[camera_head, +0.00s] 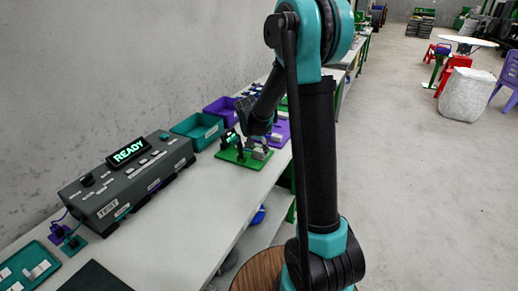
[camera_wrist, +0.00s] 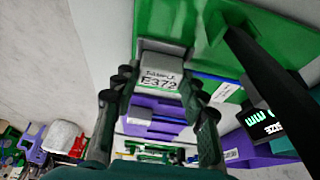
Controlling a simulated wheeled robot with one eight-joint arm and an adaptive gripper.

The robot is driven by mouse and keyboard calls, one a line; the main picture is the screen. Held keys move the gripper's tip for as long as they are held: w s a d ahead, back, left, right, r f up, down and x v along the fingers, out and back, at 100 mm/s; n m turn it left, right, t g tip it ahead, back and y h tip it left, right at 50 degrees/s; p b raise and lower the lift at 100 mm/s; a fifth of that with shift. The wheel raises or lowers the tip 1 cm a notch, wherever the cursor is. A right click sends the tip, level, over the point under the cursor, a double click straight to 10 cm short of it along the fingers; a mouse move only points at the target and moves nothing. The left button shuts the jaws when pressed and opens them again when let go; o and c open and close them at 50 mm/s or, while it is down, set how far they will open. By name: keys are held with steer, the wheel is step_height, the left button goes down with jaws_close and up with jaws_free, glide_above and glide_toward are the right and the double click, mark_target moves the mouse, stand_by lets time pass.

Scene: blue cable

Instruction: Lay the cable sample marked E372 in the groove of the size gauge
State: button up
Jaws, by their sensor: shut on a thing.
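The cable sample's grey block, marked SAMPLE E372 (camera_wrist: 163,68), is between the two fingers of my gripper (camera_wrist: 160,84) in the wrist view. My gripper is shut on it. The block is close to a green plate (camera_wrist: 163,20); I cannot tell whether they touch. A display with lit digits and the word SIZE (camera_wrist: 264,124) is at the right in the wrist view. In the head view my gripper is low over a green board (camera_head: 229,156) on the bench, with small grey blocks beside it.
A grey tester reading READY (camera_head: 128,151) stands to the left on the bench (camera_head: 200,215). A teal bin (camera_head: 197,130) and a purple bin (camera_head: 222,107) are behind the board, near the wall. The bench front edge is close to my arm.

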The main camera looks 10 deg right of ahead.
steer(key=shift+f, duration=0.15)
steer(key=o, duration=1.3)
steer(key=shift+c, duration=0.2)
steer(key=shift+r, duration=4)
steer(key=shift+s, duration=0.1)
